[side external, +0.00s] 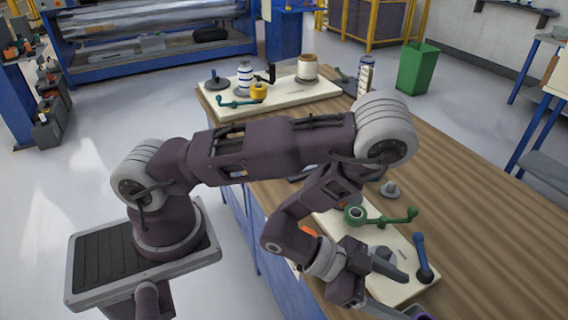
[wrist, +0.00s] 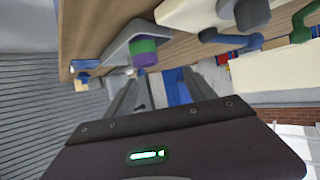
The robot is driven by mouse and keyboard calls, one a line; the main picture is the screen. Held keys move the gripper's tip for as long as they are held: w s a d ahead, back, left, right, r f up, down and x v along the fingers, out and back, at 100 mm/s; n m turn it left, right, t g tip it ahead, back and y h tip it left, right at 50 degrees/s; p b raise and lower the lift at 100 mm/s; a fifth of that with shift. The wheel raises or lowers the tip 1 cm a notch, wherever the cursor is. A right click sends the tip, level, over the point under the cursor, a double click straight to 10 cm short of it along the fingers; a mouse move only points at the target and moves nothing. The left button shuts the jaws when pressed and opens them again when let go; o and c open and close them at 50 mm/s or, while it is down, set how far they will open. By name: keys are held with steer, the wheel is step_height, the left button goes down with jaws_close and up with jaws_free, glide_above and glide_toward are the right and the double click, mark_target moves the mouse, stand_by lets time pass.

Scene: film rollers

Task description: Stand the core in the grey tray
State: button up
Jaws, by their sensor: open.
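In the wrist view, a short core with green and purple bands (wrist: 144,52) is at the grey tray (wrist: 113,50), beyond my fingers. The view is steeply tilted, so I cannot tell whether the core stands inside the tray or beside it. My gripper (wrist: 158,80) is open, its two fingers spread with nothing seen between them. The core is apart from the fingers, toward the upper left of the gap. In the side view my gripper is low at the near end of the bench, beside the near cream board.
The near cream board (side external: 400,292) carries a green crank (side external: 356,215) and a blue handle (side external: 422,258). A grey knob (side external: 389,189) is on the wooden bench (side external: 480,215). A far board (side external: 290,97) holds a spool (side external: 307,67) and other parts. The bench's right side is clear.

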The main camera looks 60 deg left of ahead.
steer(key=w+a+r+n+y, duration=0.2)
steer(key=w+a+r+y, duration=0.1)
steer(key=a+r, duration=0.4)
steer(key=w+a+r+n+y, duration=0.25)
steer(key=a+r, duration=0.25)
steer(key=r, duration=0.4)
steer(key=s+a+r+n+g+y, duration=0.2)
steer(key=s+a+r+y, duration=0.1)
steer(key=s+a+r, duration=0.5)
steer(key=s+r+n+g, duration=0.1)
steer(key=s+n+g, duration=0.1)
steer(key=s, duration=1.3)
steer(key=shift+s+a, duration=0.2)
